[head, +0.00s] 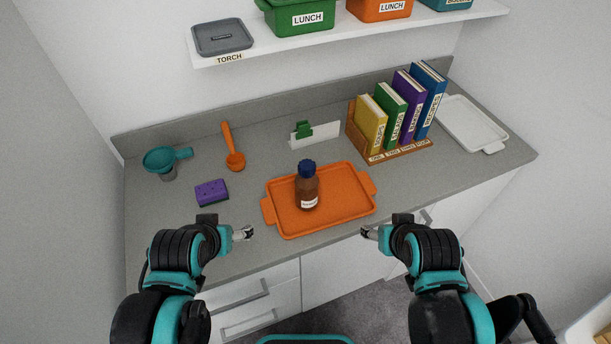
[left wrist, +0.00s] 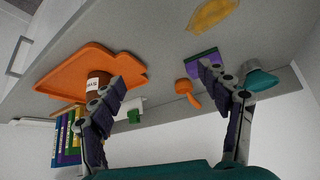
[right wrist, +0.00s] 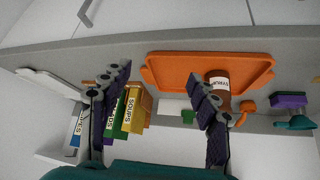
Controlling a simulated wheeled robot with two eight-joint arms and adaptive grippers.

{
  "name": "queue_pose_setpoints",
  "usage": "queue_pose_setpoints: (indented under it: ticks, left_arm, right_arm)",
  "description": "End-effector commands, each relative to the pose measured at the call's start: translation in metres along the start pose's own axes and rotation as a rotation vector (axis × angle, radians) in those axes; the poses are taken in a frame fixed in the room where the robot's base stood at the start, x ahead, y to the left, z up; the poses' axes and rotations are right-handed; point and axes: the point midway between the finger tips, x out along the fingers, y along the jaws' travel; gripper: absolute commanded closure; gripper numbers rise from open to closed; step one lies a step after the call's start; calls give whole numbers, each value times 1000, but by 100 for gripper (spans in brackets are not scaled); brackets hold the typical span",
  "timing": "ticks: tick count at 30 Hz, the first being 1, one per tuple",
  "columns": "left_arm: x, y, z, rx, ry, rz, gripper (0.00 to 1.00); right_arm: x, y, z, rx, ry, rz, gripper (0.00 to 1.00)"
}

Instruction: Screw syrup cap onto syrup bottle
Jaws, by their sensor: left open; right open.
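The brown syrup bottle (head: 308,190) stands upright on the orange tray (head: 283,219). The dark blue syrup cap (head: 307,168) sits on top of its neck; I cannot tell whether it is threaded or only resting. The labelled bottle also shows in the left wrist view (left wrist: 94,85) and right wrist view (right wrist: 219,82), partly behind a finger in each. My left gripper (head: 244,233) is open and empty, in front of the tray to its left. My right gripper (head: 369,232) is open and empty, in front of the tray's right side. Neither touches the bottle.
Left on the counter are a teal funnel (head: 160,159), purple sponge (head: 211,193) and orange spoon (head: 233,160). Behind the tray stands a white card in a green clip (head: 303,130). Books (head: 371,124) and a white tray (head: 473,122) are right. A shelf (head: 346,33) overhangs the back.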

Motion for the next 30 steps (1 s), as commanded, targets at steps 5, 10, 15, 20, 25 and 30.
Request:
queue_pose_setpoints:
  ticks: [5,10,15,20,25,30]
  left_arm:
    - [0,0,0,0,0,0,24]
    - [0,0,0,0,0,0,24]
    - [0,0,0,0,0,0,22]
    - [8,4,-4,5,7,-17,22]
    - [29,16,-16,15,46,-68,22]
    - [50,41,-35,19,134,-113,22]
  right_arm:
    - [0,0,0,0,0,0,40]
    - [0,0,0,0,0,0,40]
    - [0,0,0,-1,-1,-1,47]
    - [-4,-7,-16,-19,-31,-11,47]
    - [-11,-26,-58,-71,-124,-39,47]
    - [-15,-56,-106,-140,-245,-69,47]
